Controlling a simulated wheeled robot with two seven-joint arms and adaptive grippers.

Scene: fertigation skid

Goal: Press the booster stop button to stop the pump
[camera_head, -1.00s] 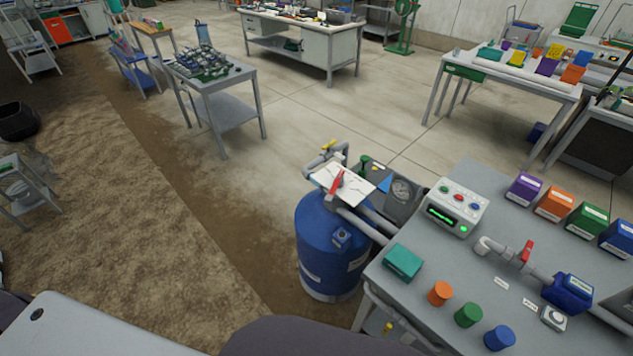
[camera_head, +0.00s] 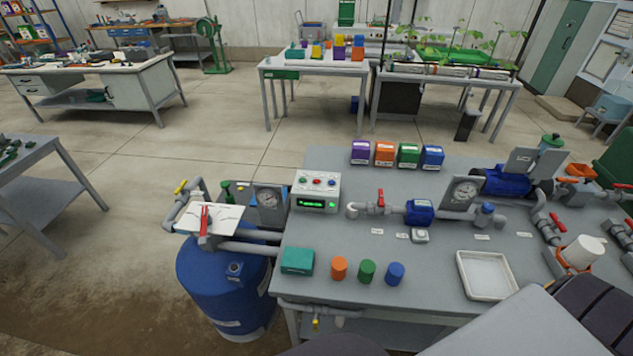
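A white control box (camera_head: 317,192) stands at the left rear of the grey skid table. It has a lit green display (camera_head: 312,204) and a row of small coloured buttons, with a red button (camera_head: 317,182) in the middle. A small white box with a round top (camera_head: 420,236) sits below the blue inline unit (camera_head: 419,212); its label is too small to read. A blue pump-like body (camera_head: 501,181) lies in the pipework at the right rear. I cannot tell which button is the booster stop. Neither gripper is in view.
The grey table (camera_head: 350,288) carries several coloured boxes, coloured caps, a teal box (camera_head: 297,260) and a white tray (camera_head: 487,275). A red-handled valve (camera_head: 381,199) and gauges rise from the pipes. A blue tank (camera_head: 222,285) stands at its left. My own body shows at bottom right.

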